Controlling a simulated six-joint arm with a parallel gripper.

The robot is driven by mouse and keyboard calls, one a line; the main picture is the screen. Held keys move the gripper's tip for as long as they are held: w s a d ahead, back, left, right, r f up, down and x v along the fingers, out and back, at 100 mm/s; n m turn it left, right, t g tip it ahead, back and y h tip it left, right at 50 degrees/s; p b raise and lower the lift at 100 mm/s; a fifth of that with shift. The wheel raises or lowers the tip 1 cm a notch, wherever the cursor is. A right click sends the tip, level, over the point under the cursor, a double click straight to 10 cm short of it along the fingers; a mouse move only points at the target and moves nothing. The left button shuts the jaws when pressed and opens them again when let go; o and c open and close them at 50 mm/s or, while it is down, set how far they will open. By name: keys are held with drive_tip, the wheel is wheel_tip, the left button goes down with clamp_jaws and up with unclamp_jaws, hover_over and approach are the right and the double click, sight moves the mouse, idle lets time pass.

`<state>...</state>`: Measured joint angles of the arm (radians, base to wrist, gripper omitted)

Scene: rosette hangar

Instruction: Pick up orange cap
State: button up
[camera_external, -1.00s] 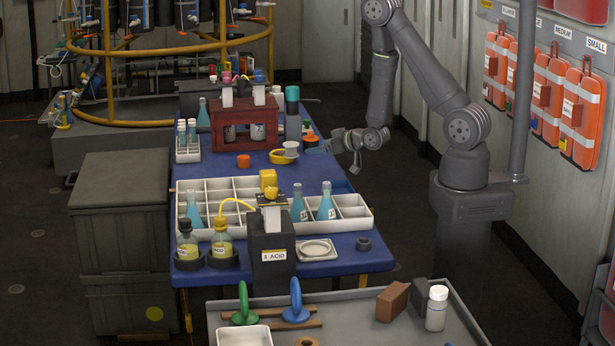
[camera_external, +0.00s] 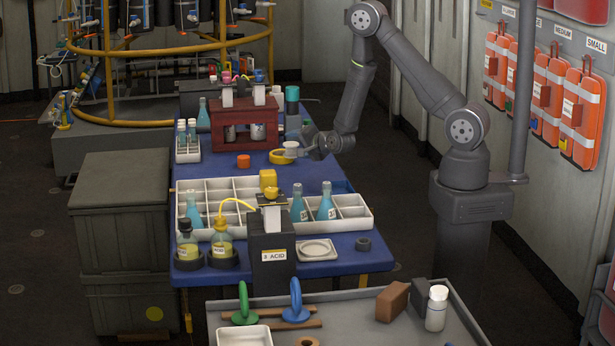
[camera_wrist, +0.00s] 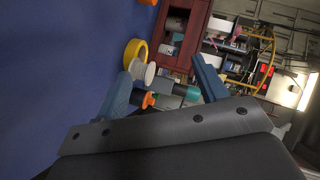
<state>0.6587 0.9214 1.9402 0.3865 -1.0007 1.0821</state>
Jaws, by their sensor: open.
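A small orange cap (camera_external: 243,161) lies on the blue table, left of the yellow ring; its edge also shows at the top of the wrist view (camera_wrist: 148,2). A second orange piece (camera_wrist: 149,99), beside a dark cylinder, shows between my fingers in the wrist view; I cannot tell if it is a cap. In the external view my arm hides it. My gripper (camera_external: 307,141) is over the table's right edge, right of the first cap and near the yellow ring. It also shows in the wrist view (camera_wrist: 160,66), with its fingers spread and nothing held.
A yellow ring (camera_external: 281,157) and white spool (camera_external: 291,149) stand near my gripper. A red rack (camera_external: 217,132) and teal-capped bottle (camera_external: 292,97) are behind. A white divided tray (camera_external: 353,223) with bottles is in front. Blue table (camera_external: 215,168) is bare around the first cap.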

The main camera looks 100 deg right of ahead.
drive_tip(key=w+d+f+m+g+h, duration=0.15)
drive_tip(key=w+m, duration=0.35)
drive_tip(key=m, duration=0.7)
drive_tip(key=m+g, duration=0.2)
drive_tip(key=m, duration=0.9)
approach(246, 159)
drive_tip(key=shift+t+y, duration=0.25)
drive_tip(key=shift+y, duration=0.2)
drive_tip(key=s+a+r, duration=0.2)
drive_tip(key=a+r, duration=0.1)
drive_tip(key=shift+s, duration=0.15)
drive_tip(key=shift+w+f+m, duration=0.15)
drive_tip(key=shift+w+m, duration=0.15)
drive_tip(key=shift+m, duration=0.6)
drive_tip(key=x, duration=1.1)
drive_tip(key=shift+d+f, duration=0.15)
drive_tip(key=shift+d, duration=0.1)
drive_tip(key=shift+f+x, duration=0.1)
drive_tip(key=shift+x, duration=1.3)
drive_tip(key=shift+f+x, duration=0.15)
drive_tip(key=shift+x, duration=1.3)
drive_tip(key=shift+a, duration=0.1)
drive_tip(key=c, duration=1)
drive_tip(key=shift+r, duration=0.1)
drive_tip(key=shift+c, duration=0.2)
